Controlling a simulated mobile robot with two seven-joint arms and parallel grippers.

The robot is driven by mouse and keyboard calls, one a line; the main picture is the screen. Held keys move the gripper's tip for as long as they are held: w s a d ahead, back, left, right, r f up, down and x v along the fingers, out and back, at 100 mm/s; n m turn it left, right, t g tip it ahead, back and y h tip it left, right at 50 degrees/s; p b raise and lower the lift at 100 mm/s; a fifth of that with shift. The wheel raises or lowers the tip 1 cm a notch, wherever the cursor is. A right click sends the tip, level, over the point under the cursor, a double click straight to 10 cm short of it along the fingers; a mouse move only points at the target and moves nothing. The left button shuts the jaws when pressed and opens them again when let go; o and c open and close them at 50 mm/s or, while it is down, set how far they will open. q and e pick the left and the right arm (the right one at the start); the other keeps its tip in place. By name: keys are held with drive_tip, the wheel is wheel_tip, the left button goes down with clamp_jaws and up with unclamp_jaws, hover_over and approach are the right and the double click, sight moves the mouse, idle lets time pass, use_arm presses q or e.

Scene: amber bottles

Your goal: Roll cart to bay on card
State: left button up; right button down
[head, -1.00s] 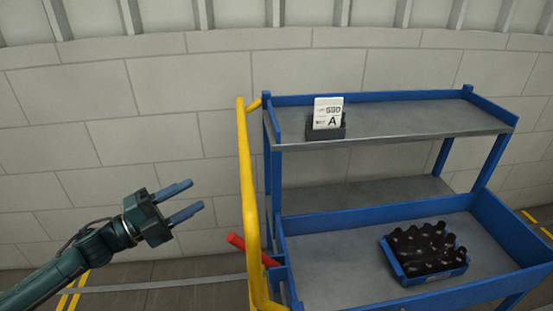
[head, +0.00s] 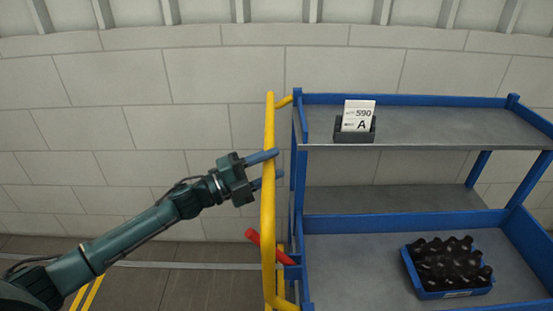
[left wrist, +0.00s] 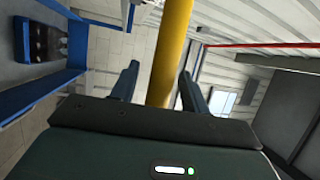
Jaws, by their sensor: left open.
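The blue cart (head: 400,217) has grey shelves and a yellow upright handle (head: 268,215) on its left side. A white card (head: 357,115) in a dark holder stands on its top shelf; I read "590" and "A". My left gripper (head: 276,164) is open at the handle's upper part. In the left wrist view, the yellow handle (left wrist: 169,60) stands between the two spread fingers (left wrist: 160,75), and neither is closed on it. A red lever (head: 262,243) sits low beside the handle. My right gripper is out of view.
A blue crate of dark bottles (head: 450,293) rests on the cart's lower deck, towards the right. A pale block wall (head: 180,110) stands behind the cart. Yellow floor lines (head: 88,294) show at lower left, with open floor around them.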

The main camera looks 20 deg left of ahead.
use_arm(q)
drive_tip(key=shift+x, duration=0.95)
drive_tip(key=shift+c, duration=0.3)
clamp_jaws()
